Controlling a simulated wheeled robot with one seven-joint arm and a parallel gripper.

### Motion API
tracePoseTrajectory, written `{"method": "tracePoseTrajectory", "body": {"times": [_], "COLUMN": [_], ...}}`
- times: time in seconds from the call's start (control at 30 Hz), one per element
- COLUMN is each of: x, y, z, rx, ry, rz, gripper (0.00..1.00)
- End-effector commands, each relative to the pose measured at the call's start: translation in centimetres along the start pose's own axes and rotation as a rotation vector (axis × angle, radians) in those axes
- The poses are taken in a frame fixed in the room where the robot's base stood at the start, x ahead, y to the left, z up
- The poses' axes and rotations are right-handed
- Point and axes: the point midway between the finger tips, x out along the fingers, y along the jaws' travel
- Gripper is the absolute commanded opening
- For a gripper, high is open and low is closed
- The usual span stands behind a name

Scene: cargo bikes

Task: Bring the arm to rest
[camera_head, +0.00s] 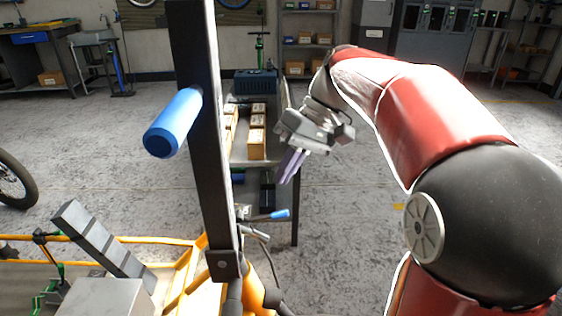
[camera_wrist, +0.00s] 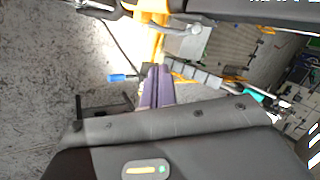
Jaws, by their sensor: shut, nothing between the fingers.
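My gripper (camera_head: 290,166) hangs at the end of my red and black arm, right of centre in the head view. Its purple fingers are shut with nothing between them and point down and a little left. It is in front of the right edge of a narrow table (camera_head: 294,222), apart from the boxes there as far as I can tell. In the wrist view the closed purple fingers (camera_wrist: 157,88) point toward a yellow frame and a blue handle.
A dark post (camera_head: 200,130) with a blue grip (camera_head: 172,123) stands left of my gripper. Cardboard boxes (camera_head: 257,145) and a blue crate (camera_head: 256,82) are on the table. A yellow bike frame (camera_head: 185,262) is at lower left. Open floor (camera_head: 345,215) lies between table and arm.

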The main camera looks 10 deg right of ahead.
Motion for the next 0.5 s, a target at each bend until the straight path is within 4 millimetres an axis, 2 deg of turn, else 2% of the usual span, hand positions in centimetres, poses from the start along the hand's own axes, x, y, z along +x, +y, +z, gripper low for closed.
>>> {"method": "tracePoseTrajectory", "body": {"times": [0.17,0.3,0.5], "x": [1.8,4.0,6.4], "y": [-0.7,-0.4,1.6], "z": [2.2,6.4,12.8], "rx": [0.062,0.15,0.22], "ry": [0.026,0.112,0.309], "rz": [0.133,0.337,0.557], "gripper": [0.0,0.0,0.0]}}
